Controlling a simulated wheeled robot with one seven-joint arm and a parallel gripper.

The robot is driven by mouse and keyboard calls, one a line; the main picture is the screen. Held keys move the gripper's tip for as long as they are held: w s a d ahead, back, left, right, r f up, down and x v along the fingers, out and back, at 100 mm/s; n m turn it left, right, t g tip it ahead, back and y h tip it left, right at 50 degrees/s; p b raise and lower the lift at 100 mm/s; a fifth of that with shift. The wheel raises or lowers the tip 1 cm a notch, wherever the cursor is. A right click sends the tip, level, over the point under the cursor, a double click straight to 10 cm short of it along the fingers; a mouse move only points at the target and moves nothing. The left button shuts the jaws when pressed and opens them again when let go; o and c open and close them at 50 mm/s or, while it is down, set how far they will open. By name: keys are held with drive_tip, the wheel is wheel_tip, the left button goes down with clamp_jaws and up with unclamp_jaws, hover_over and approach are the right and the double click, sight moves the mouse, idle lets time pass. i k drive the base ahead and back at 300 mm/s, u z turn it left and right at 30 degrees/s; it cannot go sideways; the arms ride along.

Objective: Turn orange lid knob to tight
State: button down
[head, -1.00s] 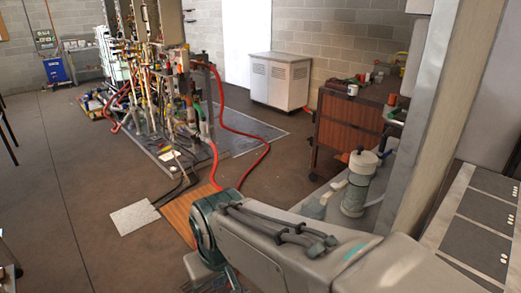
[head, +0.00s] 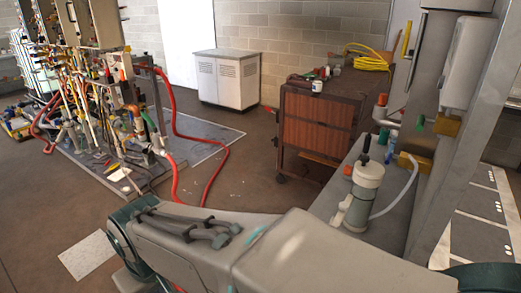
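A pale cylindrical canister (head: 362,203) stands upright on a grey ledge right of centre in the head view. Its lid (head: 369,172) carries a dark upright knob or stem (head: 366,146). A small orange-red part (head: 347,170) shows at the left of the lid; its setting is too small to read. Another orange-red cap (head: 382,99) tops a pale pipe fitting behind it. I cannot tell which orange part is the lid knob. My grey arm crosses the bottom of the view, in front of the canister. My gripper is outside the picture.
A grey metal post (head: 463,130) rises right of the canister, with a pale hose (head: 407,187) beside it. A brown wooden cabinet (head: 318,125) stands behind. A pipe rack (head: 105,105) with red hoses (head: 212,181) is at left. Floor between rack and cabinet is open.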

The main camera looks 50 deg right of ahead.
sight(347, 170)
drive_tip(key=i, duration=0.5)
drive_tip(key=z, duration=2.8)
drive_tip(key=k, duration=1.3)
drive_tip(key=u, duration=0.65)
drive_tip(key=i, duration=1.65)
drive_tip(key=z, duration=0.7)
